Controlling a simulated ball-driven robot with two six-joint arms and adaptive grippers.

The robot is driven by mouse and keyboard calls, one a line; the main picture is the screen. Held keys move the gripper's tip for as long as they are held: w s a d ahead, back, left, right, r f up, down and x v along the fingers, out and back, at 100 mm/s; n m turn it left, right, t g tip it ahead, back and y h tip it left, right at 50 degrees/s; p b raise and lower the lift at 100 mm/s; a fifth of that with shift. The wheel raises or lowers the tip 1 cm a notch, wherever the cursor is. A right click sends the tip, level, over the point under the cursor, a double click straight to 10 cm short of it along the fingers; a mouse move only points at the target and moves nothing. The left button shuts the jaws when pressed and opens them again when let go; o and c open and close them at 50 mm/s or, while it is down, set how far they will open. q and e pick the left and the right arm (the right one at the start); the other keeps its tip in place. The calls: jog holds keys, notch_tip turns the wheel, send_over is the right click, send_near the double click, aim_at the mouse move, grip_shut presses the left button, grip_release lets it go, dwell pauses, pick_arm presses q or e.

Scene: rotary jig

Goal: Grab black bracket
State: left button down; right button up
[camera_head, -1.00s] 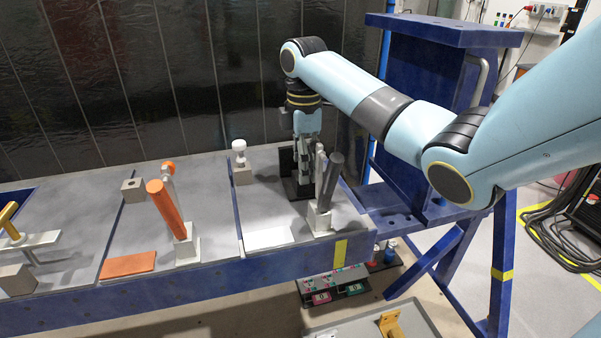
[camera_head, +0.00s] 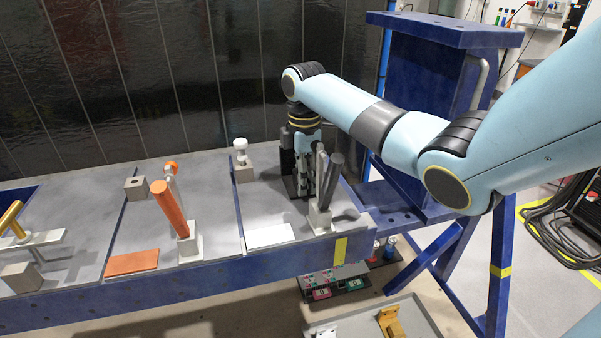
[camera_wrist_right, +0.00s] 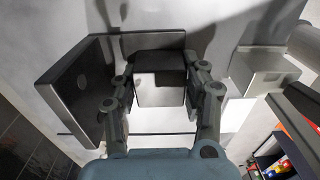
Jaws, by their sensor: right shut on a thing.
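The black bracket (camera_head: 287,162) stands at the right end of the bench, with an upright plate and a flat base. In the right wrist view its upright plate (camera_wrist_right: 82,88) is at the left. My right gripper (camera_head: 305,184) comes down from above, beside the upright plate. In the wrist view my right gripper (camera_wrist_right: 160,72) has a finger on each side of a dark block-like part of the bracket and is shut on it. The fingertips' contact is partly hidden in the head view. My left gripper is not in view.
A dark grey handle (camera_head: 332,180) on a light block stands close in front of my right gripper. A white knob (camera_head: 240,144), an orange handle (camera_head: 172,208) and an orange plate (camera_head: 132,262) are to the left. A blue post (camera_head: 425,130) rises to the right.

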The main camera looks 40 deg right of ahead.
grip_shut()
